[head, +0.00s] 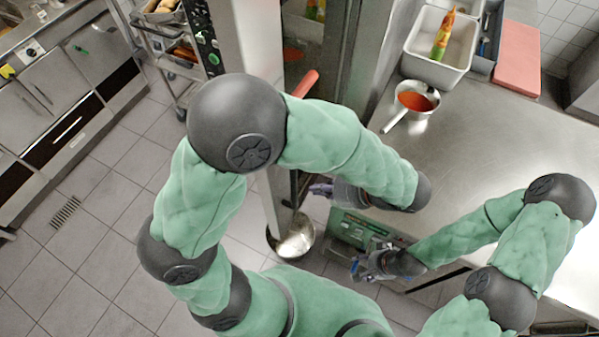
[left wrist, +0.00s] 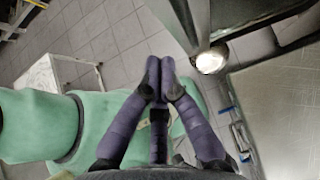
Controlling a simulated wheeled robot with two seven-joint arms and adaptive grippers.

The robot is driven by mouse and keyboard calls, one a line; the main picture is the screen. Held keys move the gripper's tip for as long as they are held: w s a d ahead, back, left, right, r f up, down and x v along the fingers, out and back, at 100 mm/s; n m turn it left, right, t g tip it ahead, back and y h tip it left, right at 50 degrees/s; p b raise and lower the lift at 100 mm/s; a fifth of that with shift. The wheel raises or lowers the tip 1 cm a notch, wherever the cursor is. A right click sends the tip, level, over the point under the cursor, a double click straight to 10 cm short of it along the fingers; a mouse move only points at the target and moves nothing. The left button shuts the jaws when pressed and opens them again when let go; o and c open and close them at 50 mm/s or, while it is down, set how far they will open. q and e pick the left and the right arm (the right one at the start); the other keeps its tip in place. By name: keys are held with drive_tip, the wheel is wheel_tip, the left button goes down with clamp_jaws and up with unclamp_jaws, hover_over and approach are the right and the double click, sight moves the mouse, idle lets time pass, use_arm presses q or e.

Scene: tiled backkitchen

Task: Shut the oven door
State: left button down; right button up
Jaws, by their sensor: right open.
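I cannot pick out an open oven door for certain in either view. Steel appliance fronts with dark bands (head: 65,137) stand along the left side of the head view and look closed. My left gripper (head: 322,190) is partly hidden behind my own forearm, beside the steel post. In the left wrist view its purple fingers (left wrist: 160,78) come together at the tips with nothing seen between them. My right gripper (head: 366,266) is open, low by the counter's front edge, near a green-fronted panel (head: 366,230). No held object shows in it.
A steel counter (head: 480,130) fills the right, with a red-filled pan (head: 416,98), a white bin (head: 432,60) holding a bottle, and a red board (head: 518,58). A steel post (head: 276,205) and a metal bowl (head: 295,240) stand near my left gripper. Tiled floor at left is clear.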

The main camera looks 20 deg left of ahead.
use_arm(q)
drive_tip(key=s+a+r+b+x, duration=0.1)
drive_tip(key=a+r+b+x, duration=0.1)
drive_tip(key=x, duration=1)
drive_tip(key=shift+w+f, duration=0.2)
drive_tip(key=shift+w, duration=0.25)
drive_tip(key=shift+a, duration=0.2)
